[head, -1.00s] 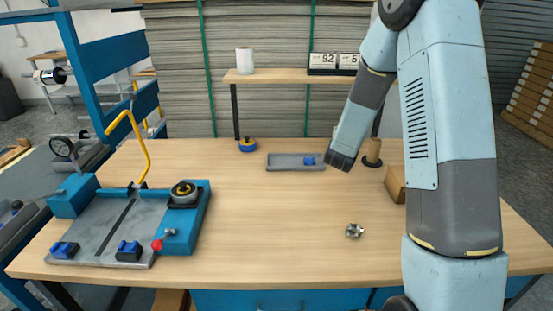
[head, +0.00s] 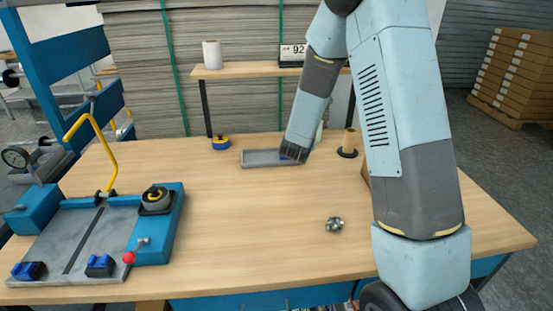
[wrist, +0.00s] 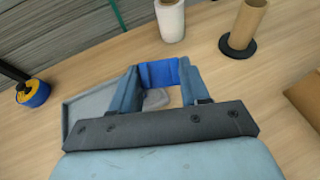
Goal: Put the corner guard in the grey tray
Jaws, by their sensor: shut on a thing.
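The grey tray (head: 262,158) lies flat toward the back of the table. Its left part also shows in the wrist view (wrist: 88,104). My gripper (head: 292,155) is at the tray's right end, pointing down. In the wrist view my gripper (wrist: 160,78) is shut on a blue piece (wrist: 158,73), which I take to be the corner guard. The blue piece spans the gap between the two fingertips. A small grey shape (wrist: 155,98) shows between the fingers; I cannot tell what it is. Whether the blue piece touches the tray is hidden.
A blue tape roll (head: 221,142) stands left of the tray, and a cardboard tube on a black base (head: 348,146) right of it. A metal knob-like part (head: 334,224) lies nearer the front. A blue cutting fixture (head: 160,225) fills the left.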

